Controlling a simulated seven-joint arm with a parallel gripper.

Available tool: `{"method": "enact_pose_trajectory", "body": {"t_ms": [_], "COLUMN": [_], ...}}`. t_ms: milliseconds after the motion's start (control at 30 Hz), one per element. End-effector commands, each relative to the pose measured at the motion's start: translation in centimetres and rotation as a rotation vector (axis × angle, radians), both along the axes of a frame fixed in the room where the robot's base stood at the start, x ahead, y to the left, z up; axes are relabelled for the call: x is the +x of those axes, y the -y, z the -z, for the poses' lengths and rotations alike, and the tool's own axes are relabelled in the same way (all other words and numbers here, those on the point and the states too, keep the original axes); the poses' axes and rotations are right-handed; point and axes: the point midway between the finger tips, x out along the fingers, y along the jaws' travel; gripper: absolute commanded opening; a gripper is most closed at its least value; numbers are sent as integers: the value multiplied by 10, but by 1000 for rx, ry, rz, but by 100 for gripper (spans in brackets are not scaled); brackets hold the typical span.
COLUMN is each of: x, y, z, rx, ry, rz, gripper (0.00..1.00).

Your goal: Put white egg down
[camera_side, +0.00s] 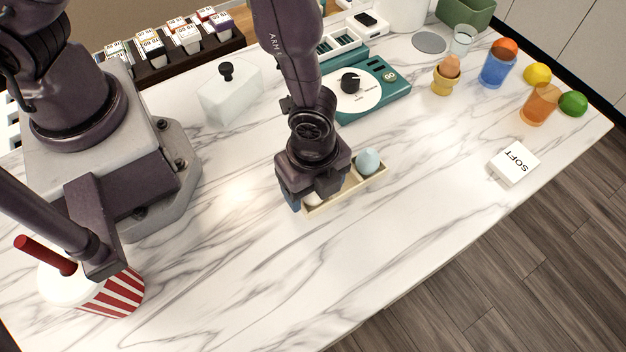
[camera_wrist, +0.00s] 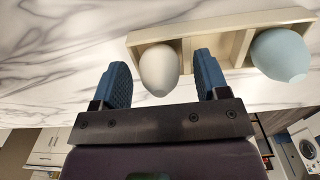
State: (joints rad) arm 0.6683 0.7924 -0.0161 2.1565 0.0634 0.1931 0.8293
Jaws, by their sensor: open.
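The white egg (camera_wrist: 159,69) sits at one end of a cream egg tray (camera_wrist: 213,26) in the wrist view. My gripper (camera_wrist: 163,80) is open, with one blue finger on each side of the white egg and visible gaps between. In the side view my gripper (camera_side: 307,200) is low over the left end of the tray (camera_side: 346,191), and the white egg is mostly hidden under it. A pale blue egg (camera_side: 369,160) stands in the tray's other end; it also shows in the wrist view (camera_wrist: 283,54).
A teal device with a white dial (camera_side: 357,93) stands behind the tray. An orange egg rests in a yellow cup (camera_side: 444,83) at the back right. A "SOFT" card (camera_side: 515,162) lies to the right. The counter in front is clear.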

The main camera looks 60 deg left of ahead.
Motion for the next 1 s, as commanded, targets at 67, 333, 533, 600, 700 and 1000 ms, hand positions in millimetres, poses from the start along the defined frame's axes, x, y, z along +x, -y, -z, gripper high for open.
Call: {"method": "enact_pose_trajectory", "body": {"t_ms": [67,333,533,600,700,1000], "x": [0,1,1,1,1,0], "y": [0,0,1,0,0,-1], "z": [-2,-39,-81,-93,-108,-124], "rx": [0,-4,-5,-4,-3,0], "ry": [0,6,5,5,3,1], "rz": [0,0,-2,-2,-1,-3], "gripper": [68,68,68,68,68,68]}}
